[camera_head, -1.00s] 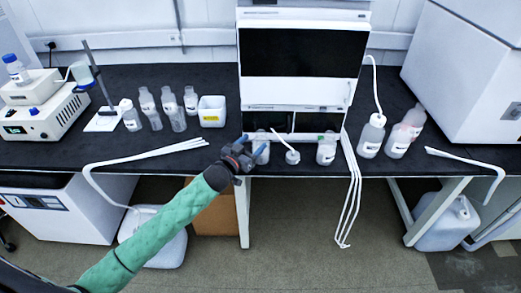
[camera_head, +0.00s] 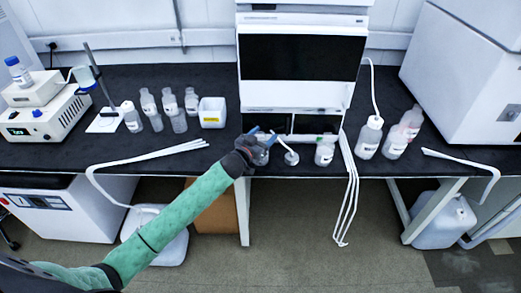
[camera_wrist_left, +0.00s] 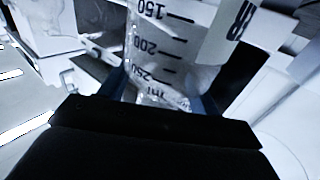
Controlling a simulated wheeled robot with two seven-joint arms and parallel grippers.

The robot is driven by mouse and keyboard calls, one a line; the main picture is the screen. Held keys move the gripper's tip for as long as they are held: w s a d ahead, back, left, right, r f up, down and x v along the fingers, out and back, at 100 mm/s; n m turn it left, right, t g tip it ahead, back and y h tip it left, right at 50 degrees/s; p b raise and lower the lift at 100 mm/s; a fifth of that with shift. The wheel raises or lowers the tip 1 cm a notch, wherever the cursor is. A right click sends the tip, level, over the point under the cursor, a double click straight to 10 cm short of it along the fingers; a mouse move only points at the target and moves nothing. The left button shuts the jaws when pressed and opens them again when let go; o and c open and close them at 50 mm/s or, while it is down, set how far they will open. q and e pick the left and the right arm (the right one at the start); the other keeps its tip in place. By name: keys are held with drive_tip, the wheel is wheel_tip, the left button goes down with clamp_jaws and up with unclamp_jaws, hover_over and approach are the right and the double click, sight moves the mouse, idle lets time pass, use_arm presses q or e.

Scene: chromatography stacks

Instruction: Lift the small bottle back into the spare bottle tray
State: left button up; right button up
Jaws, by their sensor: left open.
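A small clear bottle (camera_head: 261,156) stands at the bench's front edge, below the instrument stack, partly hidden by my left gripper. My left gripper (camera_head: 263,138) is open, with its blue fingers around this bottle. In the left wrist view the graduated bottle (camera_wrist_left: 165,55) fills the space between the two fingers, its marks upside down and a white label at right. I cannot tell whether the fingers touch it. My right gripper is not in view.
A capped piece with a white tube (camera_head: 291,157) and another bottle (camera_head: 325,150) stand close to the right of my gripper. Several bottles (camera_head: 160,107) stand at left. The instrument stack (camera_head: 300,65) rises behind. White tubes (camera_head: 349,190) hang over the front edge.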

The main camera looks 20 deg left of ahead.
use_arm(q)
clamp_jaws()
idle(0.3)
